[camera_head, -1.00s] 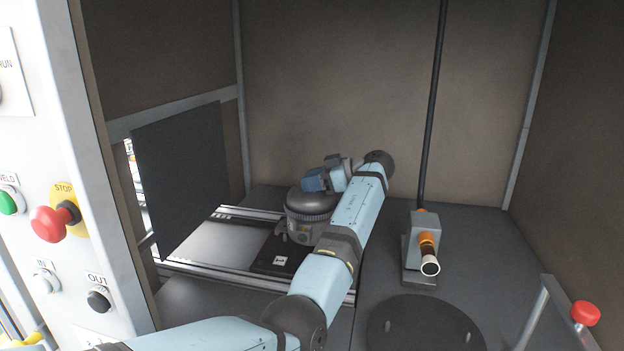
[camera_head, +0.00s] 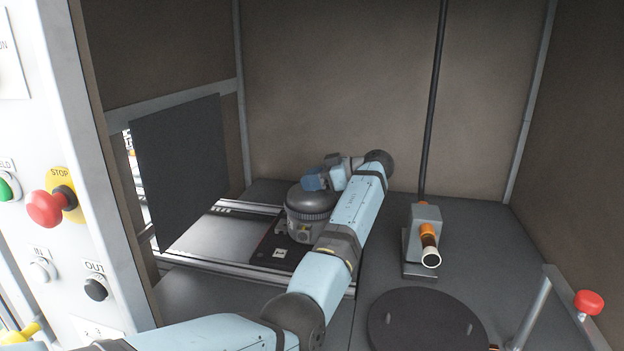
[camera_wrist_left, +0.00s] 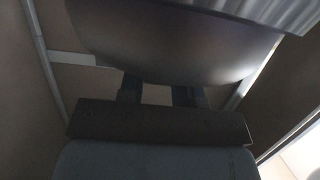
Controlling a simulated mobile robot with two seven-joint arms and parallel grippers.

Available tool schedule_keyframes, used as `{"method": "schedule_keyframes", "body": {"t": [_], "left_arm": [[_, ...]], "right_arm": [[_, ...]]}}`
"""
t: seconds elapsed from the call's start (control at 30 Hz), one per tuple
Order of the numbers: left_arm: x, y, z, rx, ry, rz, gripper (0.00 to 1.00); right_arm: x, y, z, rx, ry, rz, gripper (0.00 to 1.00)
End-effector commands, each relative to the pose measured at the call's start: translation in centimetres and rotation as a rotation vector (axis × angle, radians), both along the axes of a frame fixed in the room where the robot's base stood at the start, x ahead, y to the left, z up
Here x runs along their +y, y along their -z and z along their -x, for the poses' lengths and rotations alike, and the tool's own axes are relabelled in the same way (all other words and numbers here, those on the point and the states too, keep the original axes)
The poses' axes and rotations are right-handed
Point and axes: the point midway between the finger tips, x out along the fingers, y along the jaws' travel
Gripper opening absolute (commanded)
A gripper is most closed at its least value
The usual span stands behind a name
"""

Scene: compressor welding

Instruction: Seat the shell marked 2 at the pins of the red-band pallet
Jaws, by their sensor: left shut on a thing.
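A dark domed shell (camera_head: 311,203) with a ribbed band and a grey lower body stands upright over a dark pallet (camera_head: 262,258). My left gripper (camera_head: 322,180) is shut on the shell at its top, reaching in from behind the forearm. In the left wrist view the shell (camera_wrist_left: 175,40) fills the top, and the two dark fingers (camera_wrist_left: 160,95) reach up to it. The pallet carries a small white label. I cannot read a 2 on the shell, and the pins and any red band are not clear. I cannot tell whether the shell touches the pallet. My right gripper is out of view.
The pallet lies on a metal rail track (camera_head: 215,238) beside a dark hanging panel (camera_head: 180,172). A black round plate (camera_head: 425,318) and a red-knobbed lever (camera_head: 588,302) are at front right.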

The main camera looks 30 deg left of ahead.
Motion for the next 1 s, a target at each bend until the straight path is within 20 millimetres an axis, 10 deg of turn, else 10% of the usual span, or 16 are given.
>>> {"method": "schedule_keyframes", "body": {"t": [0.43, 0.47, 0.57, 1.0], "left_arm": [[0.0, 1.2, 0.0, -0.002, 0.0, -0.002, 0.0], [0.0, 1.1, 0.0, -0.003, 0.0, -0.002, 0.36], [0.0, 1.1, 0.0, -0.002, 0.0, -0.001, 0.59], [0.0, 1.3, 0.0, 0.001, 0.0, 0.001, 0.61]], "right_arm": [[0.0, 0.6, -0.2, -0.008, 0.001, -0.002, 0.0], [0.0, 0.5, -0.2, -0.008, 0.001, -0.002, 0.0], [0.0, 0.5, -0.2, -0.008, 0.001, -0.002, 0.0], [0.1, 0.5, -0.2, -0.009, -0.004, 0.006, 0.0]]}}
